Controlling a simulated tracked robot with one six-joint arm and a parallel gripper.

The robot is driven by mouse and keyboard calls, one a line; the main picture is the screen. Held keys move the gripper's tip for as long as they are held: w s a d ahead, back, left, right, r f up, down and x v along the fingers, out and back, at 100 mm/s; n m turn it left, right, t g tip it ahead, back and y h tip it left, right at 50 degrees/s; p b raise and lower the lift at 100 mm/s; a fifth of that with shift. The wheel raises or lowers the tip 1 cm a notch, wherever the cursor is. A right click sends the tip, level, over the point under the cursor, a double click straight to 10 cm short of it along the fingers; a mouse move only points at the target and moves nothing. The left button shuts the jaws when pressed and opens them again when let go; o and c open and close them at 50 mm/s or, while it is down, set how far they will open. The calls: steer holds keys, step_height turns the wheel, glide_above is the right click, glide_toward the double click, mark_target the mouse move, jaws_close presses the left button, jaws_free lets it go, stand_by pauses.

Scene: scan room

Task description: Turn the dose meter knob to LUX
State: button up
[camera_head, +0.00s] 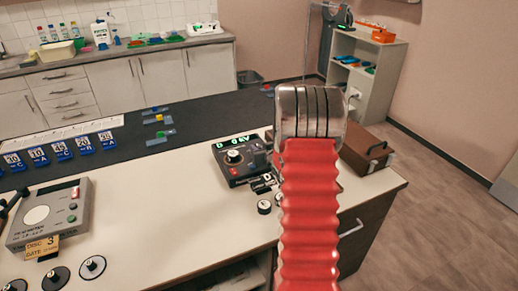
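A black box with a lit green display (234,142) stands on the white worktop, left of my arm; I take it for the dose meter. Its display letters are only partly legible. A round knob (233,157) with a pale top sits on its face, with small red marks or buttons below. I cannot read the knob's setting, and LUX is not legible. My red ribbed arm with its chrome bands rises in front, right of the box. My gripper does not show; it may be hidden behind the arm. No contact with the knob is visible.
A grey meter box (56,211) with a white disc and coloured buttons stands at left. A brown case (366,150) is at the worktop's right end. Bare white worktop (160,210) lies between the two boxes.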

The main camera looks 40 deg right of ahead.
steer(key=shift+w+d+f, duration=0.15)
steer(key=shift+w, duration=0.2)
jaws_close()
steer(key=shift+w+a+m+g+h, duration=0.1)
steer(key=shift+a+m+g+h, duration=0.1)
steer(key=shift+m+h, duration=0.35)
steer(key=shift+w+a+m+g+h, duration=0.1)
steer(key=shift+m+g+h, duration=0.1)
steer(key=shift+m+h, duration=0.35)
steer(key=shift+s+m+g+h, duration=0.1)
steer(key=shift+m+g+h, duration=0.2)
steer(key=shift+m+g, duration=0.1)
jaws_free()
stand_by(0.3)
steer(key=shift+s, duration=0.1)
steer(key=v, duration=1.3)
steer(key=shift+s+a, duration=0.2)
steer(key=shift+a, duration=0.05)
